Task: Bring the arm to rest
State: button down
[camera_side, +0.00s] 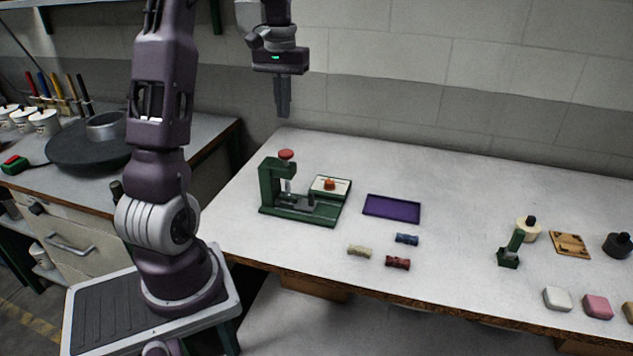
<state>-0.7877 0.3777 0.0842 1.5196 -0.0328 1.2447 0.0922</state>
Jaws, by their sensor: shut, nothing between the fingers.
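My gripper (283,104) hangs in the air at the upper middle, pointing down, above the back left edge of the work table (450,180). Its fingers are together with nothing between them. It is well above and apart from everything on the table. Below it stands the green hat press (270,190) with a red knob (286,155) on top. An orange-red piece (329,184) sits on the pale plate at the right part of the press.
A purple tray (392,208) lies right of the press, with small blue (407,239), red (398,262) and cream (359,251) pieces in front. A green stand (510,250), a wooden plate (570,244) and several blocks are at right. A side bench (60,190) stands left.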

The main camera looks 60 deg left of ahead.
jog(key=s+d+r+m+t+y, duration=0.1)
jog(key=d+r+m, duration=0.15)
jog(key=d, duration=0.55)
jog(key=s+d+r+m+t, duration=0.1)
jog(key=d+r, duration=0.2)
jog(key=d, duration=0.6)
jog(key=s+d+f+m+t, duration=0.1)
jog(key=s+d+m, duration=0.1)
jog(key=s+d, duration=0.4)
jog(key=s+d+f+m+t+h, duration=0.1)
jog(key=s+d+f+m+t, duration=0.1)
jog(key=s+d, duration=0.4)
jog(key=shift+s+d+m+t, duration=0.35)
jog(key=shift+d+m, duration=0.4)
jog(key=shift+d, duration=0.15)
jog(key=c, duration=2.2)
grip_release()
